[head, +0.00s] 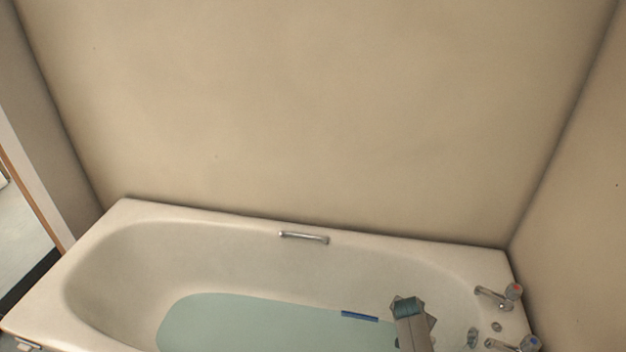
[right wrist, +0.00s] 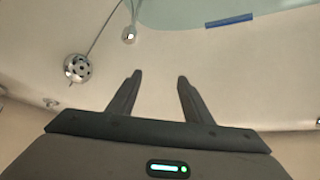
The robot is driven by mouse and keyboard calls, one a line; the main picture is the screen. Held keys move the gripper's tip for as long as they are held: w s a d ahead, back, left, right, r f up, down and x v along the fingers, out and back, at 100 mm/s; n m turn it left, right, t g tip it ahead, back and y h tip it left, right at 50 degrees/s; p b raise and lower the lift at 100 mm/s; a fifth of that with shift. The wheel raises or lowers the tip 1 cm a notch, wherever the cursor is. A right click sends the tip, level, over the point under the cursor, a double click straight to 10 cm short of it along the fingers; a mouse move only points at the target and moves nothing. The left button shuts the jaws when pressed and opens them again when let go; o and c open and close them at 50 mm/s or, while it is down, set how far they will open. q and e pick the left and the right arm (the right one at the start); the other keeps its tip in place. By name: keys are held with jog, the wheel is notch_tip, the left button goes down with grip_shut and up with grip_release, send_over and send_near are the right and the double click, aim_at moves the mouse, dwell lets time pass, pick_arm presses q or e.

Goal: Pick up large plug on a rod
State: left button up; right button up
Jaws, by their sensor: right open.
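A small silver round piece with a thin upright stem, which looks like the plug on a rod (right wrist: 129,35), shows at the top of the right wrist view, near the water's edge. I cannot make it out clearly in the head view. My right gripper (right wrist: 158,76) is open and empty, its two dark fingers apart. The plug is beyond the fingertips and slightly left of them, not between them. In the head view the grey end of my right arm (head: 412,328) is over the tub's right part. My left gripper is not in view.
The white bathtub (head: 165,222) holds greenish water (head: 235,320) and a blue strip (head: 360,316). Taps (head: 497,295) stand at its right end. A round overflow (right wrist: 78,67) with a thin chain lies left of the fingers. A grab handle (head: 303,237) is on the far side, along the wall.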

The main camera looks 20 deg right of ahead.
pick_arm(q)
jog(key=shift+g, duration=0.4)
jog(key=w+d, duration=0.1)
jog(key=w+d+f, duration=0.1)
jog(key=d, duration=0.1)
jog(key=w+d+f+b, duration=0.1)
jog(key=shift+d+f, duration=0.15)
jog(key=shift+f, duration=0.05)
pick_arm(e)
jog(key=s+m+g, duration=0.1)
jog(key=s+f+m+g+y, duration=0.1)
jog(key=s+m, duration=0.1)
jog(key=s+d+f+m+g, duration=0.1)
jog(key=s, duration=0.1)
jog(key=shift+s+d+m, duration=0.1)
jog(key=shift+s+m, duration=0.15)
jog(key=shift+m, duration=0.05)
